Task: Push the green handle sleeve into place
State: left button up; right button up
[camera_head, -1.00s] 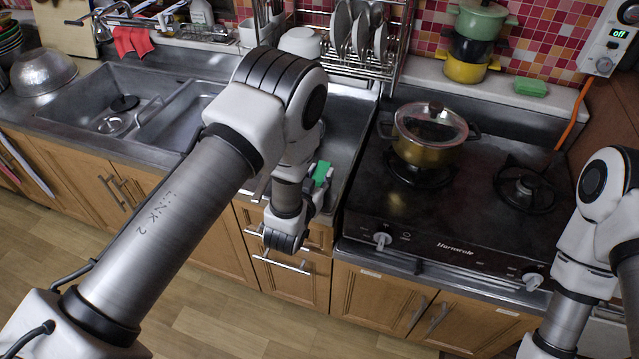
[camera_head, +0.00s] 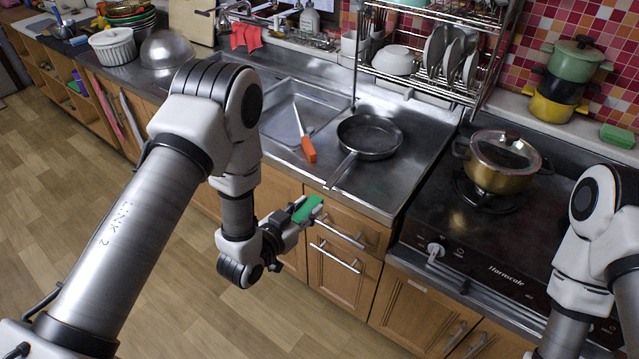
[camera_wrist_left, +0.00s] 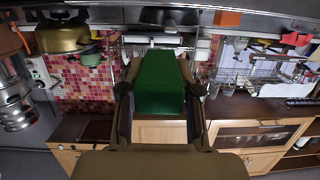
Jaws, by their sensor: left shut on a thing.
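The green handle sleeve (camera_head: 307,209) is held in my left gripper (camera_head: 301,212), in front of the counter's front edge. It also shows in the left wrist view (camera_wrist_left: 160,82), between the two fingers of my left gripper (camera_wrist_left: 160,100). A dark frying pan (camera_head: 370,138) lies on the steel counter. Its bare metal handle (camera_head: 342,170) points toward the front edge, and the sleeve is apart from it, to its lower left. My right gripper is outside the views; only part of my right arm shows at the right.
A utensil with an orange handle (camera_head: 308,150) lies left of the pan, by the sink (camera_head: 278,110). A gold pot (camera_head: 497,172) stands on the stove (camera_head: 460,225) to the right. A dish rack (camera_head: 425,72) stands behind the pan. The floor before the cabinets is clear.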

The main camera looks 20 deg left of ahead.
aim_at(313, 203)
pick_arm(q)
jog(key=shift+s+a+f, duration=0.55)
jog(key=shift+a+f, duration=0.1)
jog(key=shift+f, duration=0.1)
jog(key=shift+s+f, duration=0.1)
jog(key=shift+f, duration=0.45)
jog(key=shift+w, duration=0.25)
jog(key=shift+s, duration=0.15)
jog(key=shift+r, duration=0.1)
jog(key=shift+r+b+x, duration=0.2)
jog(key=shift+x, duration=0.75)
jog(key=shift+r+b+x, duration=0.2)
jog(key=shift+x, duration=0.75)
jog(key=shift+r+b+x, duration=0.15)
jog(key=shift+b+x, duration=0.05)
jog(key=shift+x, duration=0.8)
jog(key=shift+a, duration=0.1)
